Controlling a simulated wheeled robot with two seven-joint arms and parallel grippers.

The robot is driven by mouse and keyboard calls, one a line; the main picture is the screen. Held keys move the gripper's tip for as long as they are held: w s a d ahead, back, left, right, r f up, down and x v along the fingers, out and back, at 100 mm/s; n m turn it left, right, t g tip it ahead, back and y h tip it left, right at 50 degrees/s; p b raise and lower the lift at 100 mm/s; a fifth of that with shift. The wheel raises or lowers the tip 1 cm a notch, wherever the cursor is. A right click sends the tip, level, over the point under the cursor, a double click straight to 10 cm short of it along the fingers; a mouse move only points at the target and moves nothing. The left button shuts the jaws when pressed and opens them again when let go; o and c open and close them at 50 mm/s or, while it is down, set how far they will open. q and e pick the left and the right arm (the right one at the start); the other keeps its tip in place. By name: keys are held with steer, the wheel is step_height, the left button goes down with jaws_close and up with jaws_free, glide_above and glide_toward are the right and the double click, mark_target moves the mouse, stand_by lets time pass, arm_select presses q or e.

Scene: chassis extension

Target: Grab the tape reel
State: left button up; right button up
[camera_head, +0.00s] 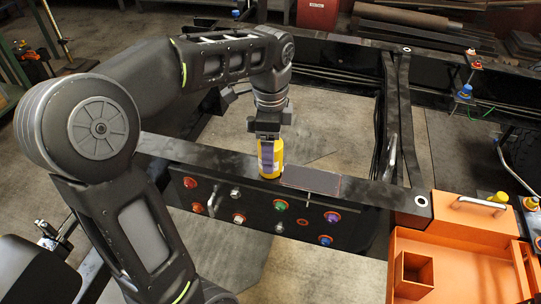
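A yellow cylindrical thing (279,158), perhaps the tape reel, stands upright on the top of the black chassis beam. A purple-grey strip shows down its front; I cannot tell if this is a label or a gripper finger. My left gripper (267,139) comes down from above, right at the top of the yellow thing. Whether its fingers are closed on it is not clear. My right gripper is not in view.
A flat dark plate (312,180) lies on the beam just right of the yellow thing. Coloured knobs line the beam's front panel (262,213). An orange tool tray (455,262) with an open box (413,273) stands at the lower right. Small yellow-topped items stand beyond it.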

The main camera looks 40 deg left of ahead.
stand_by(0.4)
arm_select(q)
steer(key=c, duration=1.6)
